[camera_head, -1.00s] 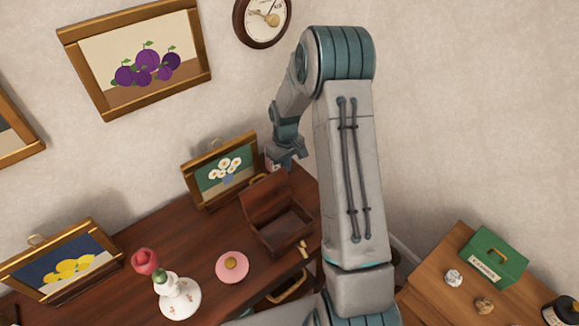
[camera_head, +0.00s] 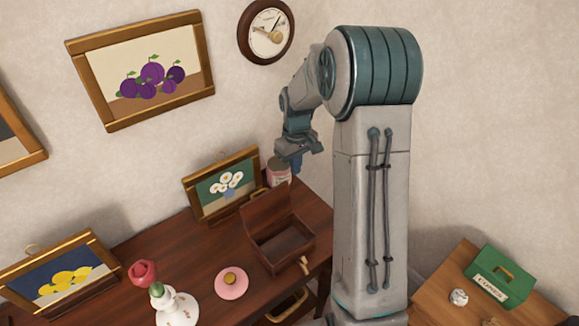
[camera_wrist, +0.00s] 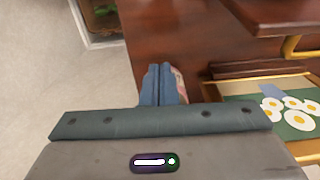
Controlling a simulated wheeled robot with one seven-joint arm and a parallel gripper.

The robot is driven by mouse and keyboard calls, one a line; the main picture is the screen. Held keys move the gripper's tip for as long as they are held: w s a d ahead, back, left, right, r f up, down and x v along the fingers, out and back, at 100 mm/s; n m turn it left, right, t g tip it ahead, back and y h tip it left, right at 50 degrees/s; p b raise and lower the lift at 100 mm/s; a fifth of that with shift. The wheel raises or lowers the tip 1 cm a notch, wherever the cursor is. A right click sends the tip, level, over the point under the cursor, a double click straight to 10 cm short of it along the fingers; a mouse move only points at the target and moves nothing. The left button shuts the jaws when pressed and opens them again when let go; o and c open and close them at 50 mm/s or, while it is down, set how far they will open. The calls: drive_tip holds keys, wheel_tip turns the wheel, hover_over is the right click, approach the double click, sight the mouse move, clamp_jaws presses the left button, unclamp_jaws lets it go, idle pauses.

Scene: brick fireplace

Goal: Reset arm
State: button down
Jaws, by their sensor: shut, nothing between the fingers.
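My gripper (camera_head: 292,162) is raised over the back right corner of the dark wooden desk (camera_head: 190,258). In the wrist view its two blue fingers (camera_wrist: 163,85) are together with nothing between them. A pink and white can (camera_head: 279,172) stands on the desk just below and behind my gripper; part of it shows beside the fingers in the wrist view (camera_wrist: 179,84). My gripper appears apart from the can, though the gap is hard to judge.
An open brown box (camera_head: 280,246), a pink disc (camera_head: 231,283), a white vase (camera_head: 177,308) with a red rose, and framed flower (camera_head: 224,185) and lemon (camera_head: 60,276) pictures stand on the desk. A green box (camera_head: 502,276) sits on a side table (camera_head: 442,280). A clock (camera_head: 266,31) hangs above.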

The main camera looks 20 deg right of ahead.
drive_tip(key=s+a+r+m+t, duration=0.2)
drive_tip(key=s+a+r, duration=0.2)
drive_tip(key=s+r, duration=0.75)
drive_tip(key=s+a+r+m+t, duration=0.1)
drive_tip(key=s+a, duration=0.1)
drive_tip(key=s, duration=1.1)
drive_tip(key=shift+s+a+r+m, duration=0.15)
drive_tip(key=shift+s+a+m, duration=0.05)
drive_tip(key=shift+s+m, duration=0.2)
